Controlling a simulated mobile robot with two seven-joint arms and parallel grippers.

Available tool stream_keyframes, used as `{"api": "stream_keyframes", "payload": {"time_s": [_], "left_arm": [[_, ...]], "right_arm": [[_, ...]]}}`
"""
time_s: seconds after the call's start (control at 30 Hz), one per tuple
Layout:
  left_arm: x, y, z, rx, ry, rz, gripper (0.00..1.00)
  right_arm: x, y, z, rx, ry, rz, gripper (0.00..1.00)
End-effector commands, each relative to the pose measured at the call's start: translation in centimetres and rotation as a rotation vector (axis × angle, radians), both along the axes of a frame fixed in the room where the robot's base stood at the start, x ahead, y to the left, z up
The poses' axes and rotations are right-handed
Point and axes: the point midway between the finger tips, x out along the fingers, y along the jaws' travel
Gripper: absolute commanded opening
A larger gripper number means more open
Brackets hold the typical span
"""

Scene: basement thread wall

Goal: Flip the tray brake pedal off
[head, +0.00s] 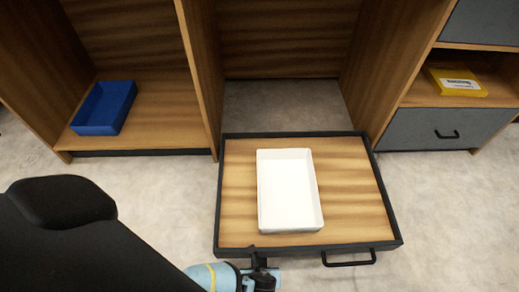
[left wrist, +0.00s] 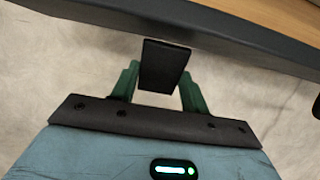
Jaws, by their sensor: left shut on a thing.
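The tray brake pedal (left wrist: 164,66) is a small black flat plate below the dark front edge of the pull-out tray (head: 232,190) in the left wrist view. My left gripper (left wrist: 160,78) has its green fingers on either side of the pedal and is shut on it. In the head view my left gripper (head: 262,272) is at the bottom, just in front of the tray's front left edge. There the pedal cannot be told apart from the gripper. The pull-out tray has a wood top and a dark rim. My right gripper is not in view.
A white open box (head: 290,192) stands on the pull-out tray. A black handle (head: 348,260) is on its front, right of my gripper. A blue bin (head: 104,108) sits on the left shelf and a yellow box (head: 456,83) on the right shelf. Floor is clear at the right.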

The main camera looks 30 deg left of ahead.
Motion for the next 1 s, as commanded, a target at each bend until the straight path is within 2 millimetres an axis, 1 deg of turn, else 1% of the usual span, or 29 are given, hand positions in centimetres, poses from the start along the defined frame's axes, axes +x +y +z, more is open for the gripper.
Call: {"api": "stream_keyframes", "payload": {"time_s": [0.03, 0.1, 0.17, 0.27, 0.53, 0.9, 0.93, 1.0], "left_arm": [[0.0, 0.0, 0.0, 0.0, 0.0, 0.0, 0.2], [0.0, 0.0, 0.0, 0.0, 0.0, 0.0, 0.11], [0.0, 0.0, 0.0, 0.0, 0.0, 0.0, 0.04], [0.0, 0.0, 0.1, -0.004, 0.007, 0.0, 0.04], [0.0, 0.1, 0.6, -0.058, 0.09, 0.001, 0.04], [-0.1, 0.0, 0.5, -0.07, 0.106, 0.0, 0.04], [-0.1, 0.0, 0.5, -0.07, 0.106, 0.0, 0.49], [-0.1, 0.0, 0.5, -0.07, 0.106, 0.0, 0.58]], "right_arm": [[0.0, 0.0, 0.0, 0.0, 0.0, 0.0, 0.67], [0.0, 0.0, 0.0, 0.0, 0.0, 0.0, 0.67], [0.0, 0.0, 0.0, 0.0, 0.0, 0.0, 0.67], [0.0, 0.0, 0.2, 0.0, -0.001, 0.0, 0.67], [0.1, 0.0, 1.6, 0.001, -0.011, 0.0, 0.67], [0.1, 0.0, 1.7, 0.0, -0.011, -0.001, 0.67], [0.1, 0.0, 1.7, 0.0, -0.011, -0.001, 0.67], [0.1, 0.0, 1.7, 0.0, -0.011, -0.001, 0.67]]}}
